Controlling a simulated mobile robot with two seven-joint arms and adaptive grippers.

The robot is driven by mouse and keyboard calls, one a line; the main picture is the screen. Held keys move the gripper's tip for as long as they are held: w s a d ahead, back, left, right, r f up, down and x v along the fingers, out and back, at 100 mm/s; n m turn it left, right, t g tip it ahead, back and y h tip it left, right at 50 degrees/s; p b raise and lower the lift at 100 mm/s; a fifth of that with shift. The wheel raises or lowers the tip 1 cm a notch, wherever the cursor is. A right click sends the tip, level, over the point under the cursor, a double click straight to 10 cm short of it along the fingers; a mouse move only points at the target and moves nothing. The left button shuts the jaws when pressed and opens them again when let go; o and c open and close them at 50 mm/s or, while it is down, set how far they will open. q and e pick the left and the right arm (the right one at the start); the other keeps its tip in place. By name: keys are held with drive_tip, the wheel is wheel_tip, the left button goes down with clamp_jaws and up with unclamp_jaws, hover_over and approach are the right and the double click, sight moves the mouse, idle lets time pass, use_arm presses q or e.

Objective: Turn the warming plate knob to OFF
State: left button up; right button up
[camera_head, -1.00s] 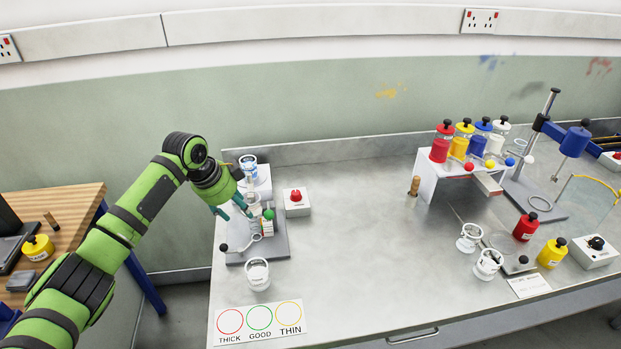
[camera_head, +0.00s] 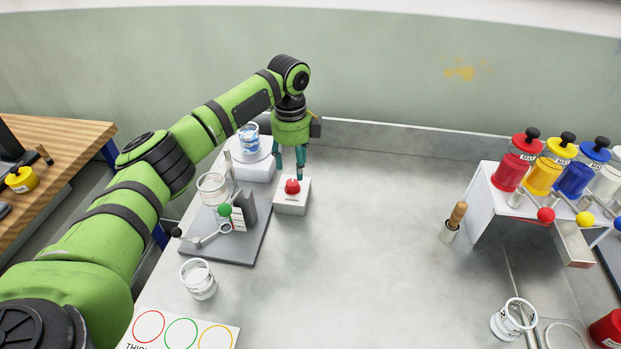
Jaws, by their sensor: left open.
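The red knob (camera_head: 292,187) sits on top of a small white box (camera_head: 290,208) on the bench. My left gripper (camera_head: 289,172) points down just above and behind the knob. Its teal fingers are open and spread to either side, with nothing between them. Whether a finger touches the knob cannot be told. The knob's pointer and the OFF mark are too small to read. A white block with a round top (camera_head: 262,172), likely the warming plate, stands left of the box and carries a glass beaker (camera_head: 249,138).
A grey stand (camera_head: 246,247) with a green ball and a glass cup is close left of the knob box. A beaker (camera_head: 198,281) stands in front. A white rack (camera_head: 486,212) with paint jars is at right. The bench middle is clear.

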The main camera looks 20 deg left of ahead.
sight(292, 183)
use_arm(q)
drive_tip(key=f, duration=0.1)
drive_tip(key=s+f, duration=0.1)
drive_tip(key=f+p, duration=0.1)
drive_tip(key=shift+s+a+f, duration=0.15)
drive_tip(key=shift+a+f, duration=0.1)
drive_tip(key=shift+a, duration=0.05)
drive_tip(key=shift+w+d+f, duration=0.1)
drive_tip(key=shift+w+f, duration=0.05)
drive_tip(key=shift+f, duration=0.3)
drive_tip(key=shift+w+d+f, duration=0.1)
drive_tip(key=shift+w+f, duration=0.05)
drive_tip(key=shift+f, duration=0.55)
drive_tip(key=shift+a, duration=0.1)
clamp_jaws()
drive_tip(key=shift+p, duration=0.3)
use_arm(e)
drive_tip(key=shift+g, duration=0.3)
drive_tip(key=s, duration=0.1)
drive_tip(key=s+a+r, duration=0.1)
drive_tip(key=s, duration=0.2)
drive_tip(key=shift+a+r, duration=0.15)
drive_tip(key=shift+r, duration=0.25)
